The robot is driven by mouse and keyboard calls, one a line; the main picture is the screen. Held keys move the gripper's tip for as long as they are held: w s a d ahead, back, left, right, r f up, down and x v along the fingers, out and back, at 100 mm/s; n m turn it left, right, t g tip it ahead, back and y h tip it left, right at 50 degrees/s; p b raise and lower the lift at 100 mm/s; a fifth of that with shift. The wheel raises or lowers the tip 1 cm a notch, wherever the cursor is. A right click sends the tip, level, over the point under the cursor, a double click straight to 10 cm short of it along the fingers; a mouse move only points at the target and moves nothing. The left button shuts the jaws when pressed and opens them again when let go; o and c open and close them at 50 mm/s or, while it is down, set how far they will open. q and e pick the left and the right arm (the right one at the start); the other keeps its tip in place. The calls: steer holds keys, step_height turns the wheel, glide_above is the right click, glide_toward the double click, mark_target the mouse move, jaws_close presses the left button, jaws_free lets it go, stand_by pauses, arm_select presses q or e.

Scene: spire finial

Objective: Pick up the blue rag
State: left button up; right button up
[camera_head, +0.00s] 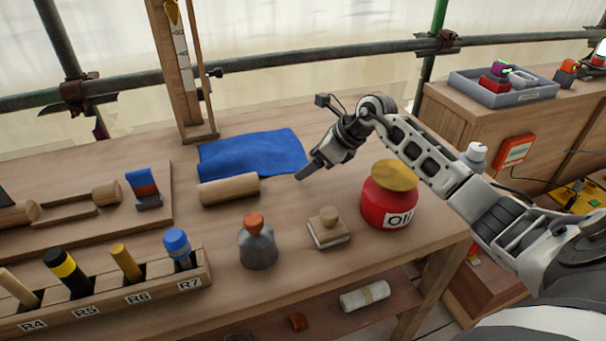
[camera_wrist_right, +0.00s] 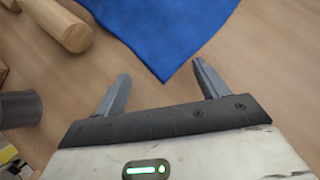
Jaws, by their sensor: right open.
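The blue rag (camera_head: 252,153) lies flat on the wooden workbench, behind a wooden cylinder. My right gripper (camera_head: 304,174) is at the rag's right front corner, with its fingers pointing left and down. In the right wrist view the rag (camera_wrist_right: 168,28) fills the top middle, and one corner points down toward the gap between the fingers. I cannot tell the exact height of the fingers above the bench. My left gripper is not in view.
A wooden cylinder (camera_head: 230,189) lies in front of the rag. A red oil can (camera_head: 386,200), a small wooden-knobbed block (camera_head: 329,227) and a grey bottle (camera_head: 257,246) stand nearer. A wooden post (camera_head: 180,70) rises behind.

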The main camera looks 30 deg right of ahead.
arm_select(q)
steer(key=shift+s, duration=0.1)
arm_select(e)
steer(key=shift+w+f, duration=0.1)
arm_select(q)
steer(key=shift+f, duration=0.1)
arm_select(e)
steer(key=shift+a+f, duration=0.1)
steer(key=shift+f, duration=0.05)
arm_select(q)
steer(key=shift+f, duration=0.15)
arm_select(e)
jaws_close()
stand_by(0.3)
